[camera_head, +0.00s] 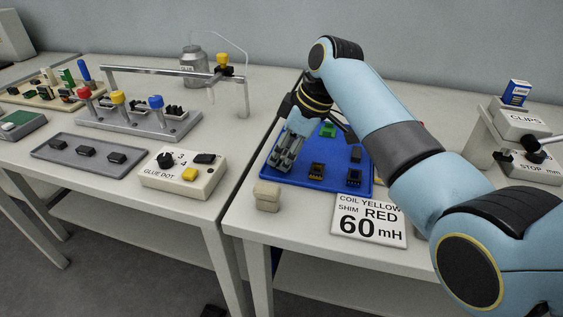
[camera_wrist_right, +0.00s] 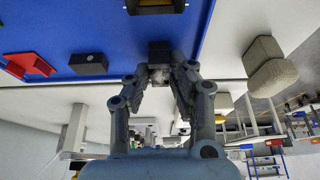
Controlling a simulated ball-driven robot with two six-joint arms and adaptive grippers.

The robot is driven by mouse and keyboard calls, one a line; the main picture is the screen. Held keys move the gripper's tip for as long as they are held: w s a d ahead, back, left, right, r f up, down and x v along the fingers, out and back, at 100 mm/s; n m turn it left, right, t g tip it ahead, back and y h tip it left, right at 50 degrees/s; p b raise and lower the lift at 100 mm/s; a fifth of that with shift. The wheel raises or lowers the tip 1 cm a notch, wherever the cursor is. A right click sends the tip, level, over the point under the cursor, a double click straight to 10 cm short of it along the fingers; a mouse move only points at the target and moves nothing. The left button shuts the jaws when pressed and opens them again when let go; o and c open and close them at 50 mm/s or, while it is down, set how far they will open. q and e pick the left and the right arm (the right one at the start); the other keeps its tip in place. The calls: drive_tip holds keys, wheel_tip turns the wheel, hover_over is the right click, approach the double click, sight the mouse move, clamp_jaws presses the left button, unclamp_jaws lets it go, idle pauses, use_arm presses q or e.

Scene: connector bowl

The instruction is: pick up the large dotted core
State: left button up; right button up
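My right gripper (camera_head: 285,160) reaches down over the left part of the blue tray (camera_head: 300,178). In the right wrist view its two fingers (camera_wrist_right: 161,78) are apart, on either side of a small dark block (camera_wrist_right: 160,50) at the tray's edge. I see narrow gaps beside the block; no grip on it is clear. Other dark blocks on the tray are a plain one (camera_head: 355,155), one at the front right (camera_head: 353,177) and one with an orange-brown top (camera_head: 316,170). My left gripper is out of view.
A green piece (camera_head: 327,130) lies at the tray's back. A red piece (camera_wrist_right: 28,65) shows in the wrist view. A beige block (camera_head: 267,196) stands beside the tray's front left corner. A sign (camera_head: 369,220) reads coil yellow, shim red, 60 mH. A glue-dot box (camera_head: 184,174) is left.

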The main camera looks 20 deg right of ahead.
drive_tip(key=shift+r, duration=0.1)
clamp_jaws()
